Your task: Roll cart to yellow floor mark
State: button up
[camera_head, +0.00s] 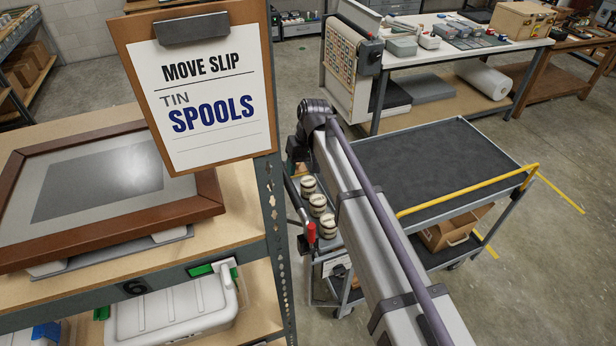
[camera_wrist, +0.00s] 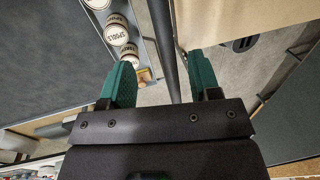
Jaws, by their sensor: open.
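The cart (camera_head: 440,165) has a dark flat top, grey frame and a yellow rail along its near and right side. Yellow floor lines (camera_head: 560,194) show beyond its right end, and a short yellow piece (camera_head: 487,248) shows by its lower shelf. Several tins labelled SPOOLS (camera_head: 318,205) sit in a tray at the cart's left end; they also show in the wrist view (camera_wrist: 116,30). My gripper (camera_wrist: 159,62) is open, its green fingers on either side of a dark bar (camera_wrist: 163,30) at the cart's end. Contact cannot be told. The head view hides the fingers.
A shelf rack at the left holds a framed panel (camera_head: 105,190) and a white case (camera_head: 170,308). A clipboard (camera_head: 200,85) reads "MOVE SLIP TIN SPOOLS". A white-topped workbench (camera_head: 440,55) stands behind the cart. Open floor (camera_head: 570,260) lies at the right.

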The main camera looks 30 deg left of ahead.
aim_at(296, 196)
jog(key=f+b, duration=0.3)
jog(key=s+f+b, duration=0.1)
jog(key=f+b, duration=0.3)
jog(key=s+a+f+b, duration=0.1)
jog(key=f+b, duration=0.3)
jog(key=shift+s+f, duration=0.1)
jog(key=shift+r, duration=0.2)
grip_shut()
